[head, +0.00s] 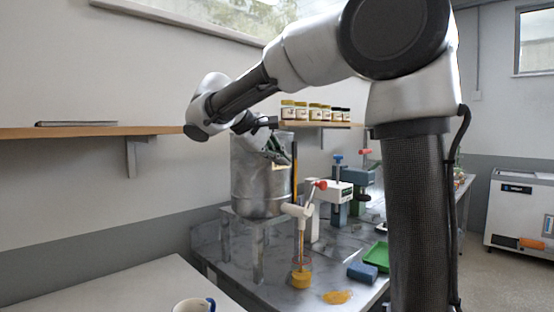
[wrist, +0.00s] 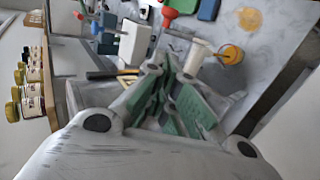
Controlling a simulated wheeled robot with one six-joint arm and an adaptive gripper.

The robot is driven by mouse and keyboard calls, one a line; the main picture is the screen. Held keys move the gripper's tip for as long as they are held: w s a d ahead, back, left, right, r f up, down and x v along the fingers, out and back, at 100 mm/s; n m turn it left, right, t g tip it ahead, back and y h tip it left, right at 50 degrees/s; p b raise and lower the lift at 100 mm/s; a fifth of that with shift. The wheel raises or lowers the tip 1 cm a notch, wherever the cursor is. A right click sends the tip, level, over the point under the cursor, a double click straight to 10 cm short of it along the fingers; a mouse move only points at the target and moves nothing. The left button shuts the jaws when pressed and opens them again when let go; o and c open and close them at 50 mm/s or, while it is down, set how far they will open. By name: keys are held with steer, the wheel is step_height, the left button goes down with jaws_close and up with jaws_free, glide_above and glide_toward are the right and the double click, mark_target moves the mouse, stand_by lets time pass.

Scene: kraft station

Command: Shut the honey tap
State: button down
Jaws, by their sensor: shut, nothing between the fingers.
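The honey tap (head: 296,211) is a pale fitting low on the front of the steel tank (head: 250,190). Its lever slants up to the right and ends in a red knob (head: 320,185). A thin amber stream runs from the tap towards a honey-filled jar (head: 301,279) below it. My gripper (head: 277,155) is shut and empty, in front of the tank's upper part, above and left of the red knob. In the wrist view its green-padded fingers (wrist: 163,75) are together, apart from the tap (wrist: 198,55) and its red knob (wrist: 168,14).
A honey puddle (head: 338,297), a blue sponge (head: 362,272) and a green tray (head: 377,255) lie right of the jar. Bench devices with blue (head: 337,158) and red (head: 365,153) handles stand behind the tap. A mug (head: 193,305) is at the front left.

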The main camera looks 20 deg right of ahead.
steer(key=x, duration=0.3)
steer(key=s+x, duration=0.1)
steer(key=x, duration=0.2)
steer(key=s+x, duration=0.1)
steer(key=x, duration=0.2)
steer(key=shift+d+r, duration=0.1)
steer(key=shift+d, duration=0.25)
steer(key=shift+s+d+f, duration=0.3)
steer(key=shift+d, duration=0.1)
steer(key=shift+w+d+y, duration=0.1)
steer(key=shift+d+y, duration=0.2)
steer(key=shift+y, duration=0.1)
